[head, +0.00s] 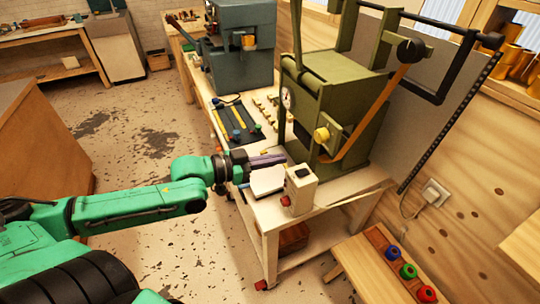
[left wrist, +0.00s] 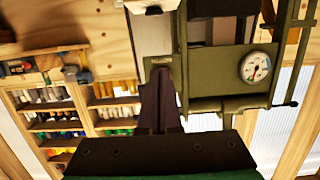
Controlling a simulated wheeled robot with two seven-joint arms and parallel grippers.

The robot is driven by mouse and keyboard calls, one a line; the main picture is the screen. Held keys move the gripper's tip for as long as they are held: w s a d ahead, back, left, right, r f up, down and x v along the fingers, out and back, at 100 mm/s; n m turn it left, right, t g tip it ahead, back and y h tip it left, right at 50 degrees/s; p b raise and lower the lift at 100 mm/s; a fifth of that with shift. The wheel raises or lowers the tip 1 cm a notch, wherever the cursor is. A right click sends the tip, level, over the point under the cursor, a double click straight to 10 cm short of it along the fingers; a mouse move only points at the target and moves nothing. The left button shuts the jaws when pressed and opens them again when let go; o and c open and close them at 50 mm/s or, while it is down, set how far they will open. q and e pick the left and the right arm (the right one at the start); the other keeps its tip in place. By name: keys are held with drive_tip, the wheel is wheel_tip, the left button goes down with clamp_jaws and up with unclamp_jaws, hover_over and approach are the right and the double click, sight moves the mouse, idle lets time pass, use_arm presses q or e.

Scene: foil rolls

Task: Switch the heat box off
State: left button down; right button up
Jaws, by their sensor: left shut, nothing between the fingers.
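A small cream box (head: 300,190) with a dark switch (head: 302,172) on top and a red knob (head: 285,200) on its side stands at the front of the workbench; I take it to be the heat box. The switch's position is too small to tell. My right gripper is out of view.
A large green machine (head: 335,95) with a lever and a gauge (left wrist: 255,67) stands right behind the box. A white pad (head: 266,181) lies beside it on the bench. A wooden stand with coloured rings (head: 408,271) is at the lower right. Floor is free at left.

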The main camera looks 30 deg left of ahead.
use_arm(q)
drive_tip(key=shift+s+a+r+p, duration=0.45)
drive_tip(key=shift+s+p, duration=0.2)
drive_tip(key=shift+s, duration=0.05)
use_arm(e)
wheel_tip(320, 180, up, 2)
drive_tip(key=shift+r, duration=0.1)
